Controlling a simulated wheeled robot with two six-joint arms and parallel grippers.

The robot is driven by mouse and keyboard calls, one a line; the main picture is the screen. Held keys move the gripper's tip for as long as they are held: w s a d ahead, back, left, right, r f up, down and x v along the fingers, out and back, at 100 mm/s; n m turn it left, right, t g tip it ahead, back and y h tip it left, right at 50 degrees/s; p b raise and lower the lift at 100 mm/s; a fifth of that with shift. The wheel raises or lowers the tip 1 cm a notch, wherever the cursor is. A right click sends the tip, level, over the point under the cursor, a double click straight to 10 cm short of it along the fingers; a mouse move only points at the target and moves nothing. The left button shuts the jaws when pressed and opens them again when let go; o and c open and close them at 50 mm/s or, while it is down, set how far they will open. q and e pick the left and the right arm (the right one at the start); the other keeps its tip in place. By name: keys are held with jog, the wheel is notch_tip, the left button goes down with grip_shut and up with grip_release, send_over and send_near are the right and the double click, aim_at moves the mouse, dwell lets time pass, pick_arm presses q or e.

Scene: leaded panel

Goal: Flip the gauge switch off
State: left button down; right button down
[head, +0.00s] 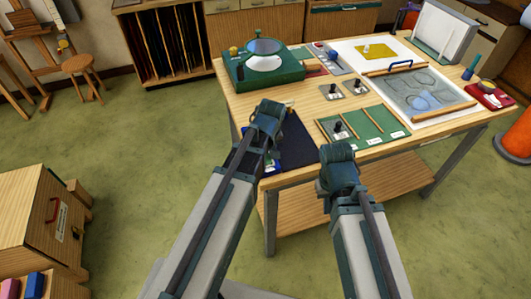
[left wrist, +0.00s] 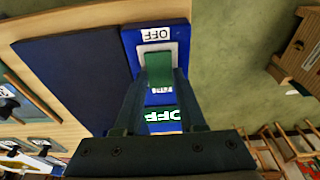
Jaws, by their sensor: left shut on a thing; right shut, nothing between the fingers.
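The gauge switch is a blue unit (left wrist: 129,40) at the table's near left edge, with a pale plate and a white OFF label (left wrist: 157,35) that reads upside down. A green lever (left wrist: 158,68) stands over the plate, just below that label in the left wrist view. A second, lit green OFF (left wrist: 162,115) shows lower on the unit. My left gripper (left wrist: 161,80) is shut on the lever. In the head view my left gripper (head: 268,115) and arm hide most of the switch. My right gripper (head: 338,162) is shut and empty at the table's front edge.
A dark navy mat (head: 302,142) lies beside the switch. A green tray (head: 375,128) with wooden strips, a glass panel (head: 405,88) and a green machine (head: 240,72) take up the table. Open floor lies to the left.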

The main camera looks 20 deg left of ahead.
pick_arm(q)
jog(key=shift+c, duration=2.4)
grip_release()
jog(key=shift+r, duration=0.15)
notch_tip(320, 180, up, 13)
jog(key=s+d+p, duration=0.1)
jog(key=s+p, duration=0.1)
jog(key=p, duration=1.1)
jog(key=shift+s+d+r+p, duration=0.15)
jog(key=shift+d+p, duration=0.15)
jog(key=s+d+f+m+g+b, duration=0.2)
jog(key=s+d+f+m+b, duration=0.7)
jog(key=s, duration=0.3)
jog(key=shift+s+f+m+b, duration=0.15)
jog(key=shift+f+m+b, duration=0.4)
jog(key=shift+m, duration=0.25)
